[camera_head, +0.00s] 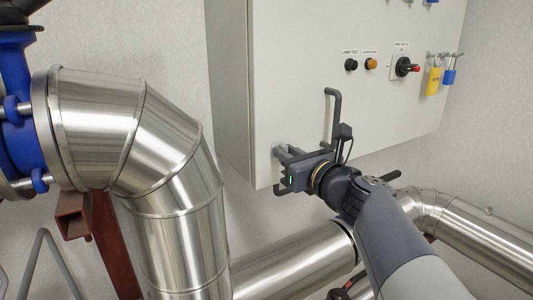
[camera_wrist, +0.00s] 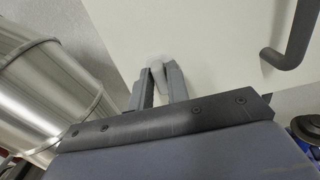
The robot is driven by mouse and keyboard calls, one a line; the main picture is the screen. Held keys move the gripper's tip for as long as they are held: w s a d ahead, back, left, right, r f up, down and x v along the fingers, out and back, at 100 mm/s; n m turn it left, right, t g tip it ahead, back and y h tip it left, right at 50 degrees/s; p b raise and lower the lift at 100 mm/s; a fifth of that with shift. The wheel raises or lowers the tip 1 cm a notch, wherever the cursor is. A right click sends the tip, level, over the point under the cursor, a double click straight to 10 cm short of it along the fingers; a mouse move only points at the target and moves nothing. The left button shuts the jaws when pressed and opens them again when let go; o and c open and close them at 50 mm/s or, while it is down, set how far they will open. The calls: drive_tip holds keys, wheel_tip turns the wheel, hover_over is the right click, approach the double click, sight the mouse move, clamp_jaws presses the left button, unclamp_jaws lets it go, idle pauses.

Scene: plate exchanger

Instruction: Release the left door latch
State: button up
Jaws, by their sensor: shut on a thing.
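The left door latch is a small light-grey piece (camera_head: 279,147) low on the cabinet door (camera_head: 300,80), near its left edge. In the wrist view the latch (camera_wrist: 156,61) shows as a pale block between the fingertips. My gripper (camera_head: 283,153) reaches it from the lower right, and its two fingers are shut on the latch. In the wrist view my gripper (camera_wrist: 160,72) has a finger on each side of it. The fingers hide part of the latch, so I cannot tell its exact turn. The door looks closed.
A dark bar handle (camera_head: 333,110) stands out from the door just right of my gripper; it also shows in the wrist view (camera_wrist: 290,45). A large metal-clad pipe (camera_head: 165,150) bends close on the left. Buttons, a rotary switch (camera_head: 404,67) and padlocks (camera_head: 434,80) sit higher up.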

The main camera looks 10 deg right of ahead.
clamp_jaws()
drive_tip(key=shift+f+n+b, duration=0.15)
drive_tip(key=shift+n+b, duration=0.25)
drive_tip(key=shift+b, duration=0.15)
drive_tip(key=shift+a+f+n+b, duration=0.1)
drive_tip(key=shift+n+b, duration=4.1)
drive_tip(key=shift+n, duration=0.1)
drive_tip(key=shift+a+f+n+b, duration=0.1)
drive_tip(key=shift+n+b, duration=4.1)
drive_tip(key=shift+n, duration=0.1)
drive_tip(key=shift+r, duration=0.1)
drive_tip(key=o, duration=0.5)
unclamp_jaws()
